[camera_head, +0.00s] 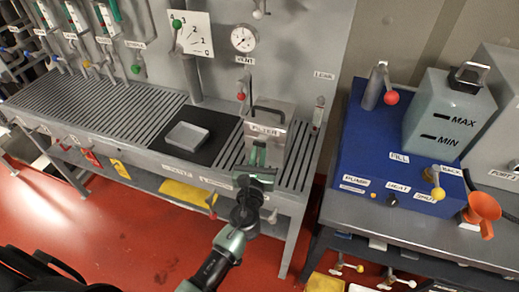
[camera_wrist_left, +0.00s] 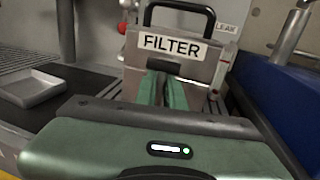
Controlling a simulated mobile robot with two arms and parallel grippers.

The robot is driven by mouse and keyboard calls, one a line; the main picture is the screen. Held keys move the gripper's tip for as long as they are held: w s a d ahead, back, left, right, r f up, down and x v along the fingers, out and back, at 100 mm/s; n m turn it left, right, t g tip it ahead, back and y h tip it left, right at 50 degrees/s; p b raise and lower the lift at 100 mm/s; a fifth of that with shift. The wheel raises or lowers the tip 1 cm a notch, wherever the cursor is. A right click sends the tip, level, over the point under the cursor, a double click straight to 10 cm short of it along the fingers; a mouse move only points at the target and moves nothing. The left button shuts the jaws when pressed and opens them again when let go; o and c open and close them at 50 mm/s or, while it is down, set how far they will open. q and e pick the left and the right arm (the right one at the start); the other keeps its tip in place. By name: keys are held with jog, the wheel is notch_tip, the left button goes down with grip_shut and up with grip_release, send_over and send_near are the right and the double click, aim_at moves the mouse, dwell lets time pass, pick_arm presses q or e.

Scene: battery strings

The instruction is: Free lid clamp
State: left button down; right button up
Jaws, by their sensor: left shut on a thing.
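The grey filter box (camera_head: 280,128) stands on the slatted bench, with a FILTER label on its front and a black handle on top. It fills the middle of the left wrist view (camera_wrist_left: 215,72), where the black handle (camera_wrist_left: 180,8) rises behind the label. My left gripper (camera_head: 258,155) is at the front of the box, just below the label. Its green fingers (camera_wrist_left: 160,88) are close together, shut on a small part there, apparently the lid clamp. The fingers hide that part almost fully. My right gripper is not in view.
A shallow grey tray (camera_head: 187,136) lies on a black mat (camera_head: 208,152) left of the box. A pipe and gauge (camera_head: 244,39) stand behind. To the right is a blue unit (camera_head: 360,140) with a tank (camera_head: 440,112) and an orange funnel (camera_head: 482,212).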

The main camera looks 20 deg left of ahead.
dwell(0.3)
pick_arm(q)
jog(key=shift+n, duration=0.3)
jog(key=a+f+n+p, duration=0.1)
jog(key=n, duration=0.3)
jog(key=a+n+g+h+p, duration=0.1)
jog(key=n, duration=0.2)
jog(key=a+f+n+g+h+p, duration=0.1)
jog(key=a+n, duration=0.1)
jog(key=n, duration=0.2)
jog(key=shift+f+n, duration=0.3)
jog(key=shift+f, duration=0.05)
jog(key=shift+f+n+h, duration=0.35)
jog(key=shift+f+n, duration=0.05)
jog(key=shift+n, duration=0.5)
jog(key=shift+f+n+h, duration=0.35)
jog(key=shift+f+n, duration=0.05)
jog(key=shift+n, duration=0.5)
jog(key=c, duration=1.5)
grip_release()
